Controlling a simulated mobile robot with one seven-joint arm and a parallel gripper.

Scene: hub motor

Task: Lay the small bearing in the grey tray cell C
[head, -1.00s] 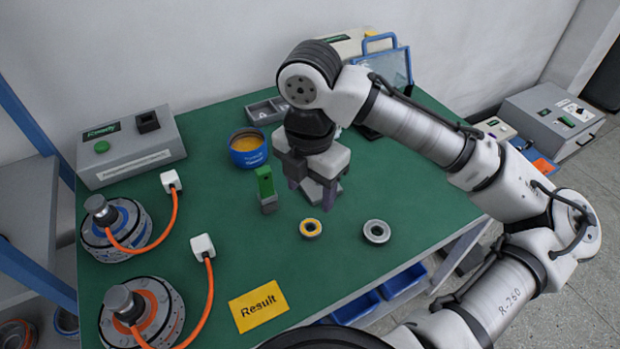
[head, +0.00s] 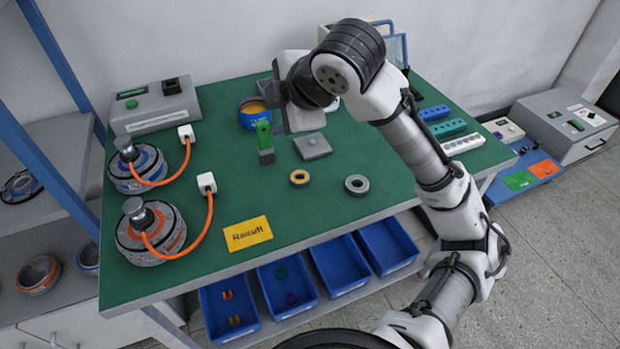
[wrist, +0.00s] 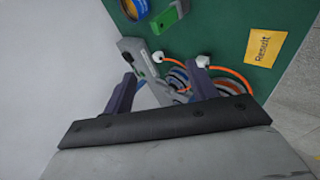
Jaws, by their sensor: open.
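Two ring-shaped parts lie flat on the green table in the head view: a yellow-and-dark ring (head: 300,177) and a grey ring (head: 357,184) to its right. I cannot tell for certain which is the small bearing. The grey tray is not clearly visible now; my arm and gripper cover the back middle of the table. My gripper shows in the wrist view (wrist: 162,92) with its fingers apart and nothing between them. It is raised above the table, away from both rings, pointing toward the left side with the control box.
A grey plate (head: 313,146), a green block part (head: 264,138) and a blue can (head: 252,113) stand near the rings. Two motors (head: 150,232) with orange cables are at left. The yellow Result card (head: 247,233) lies at front. Blue bins (head: 386,244) hang below the table edge.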

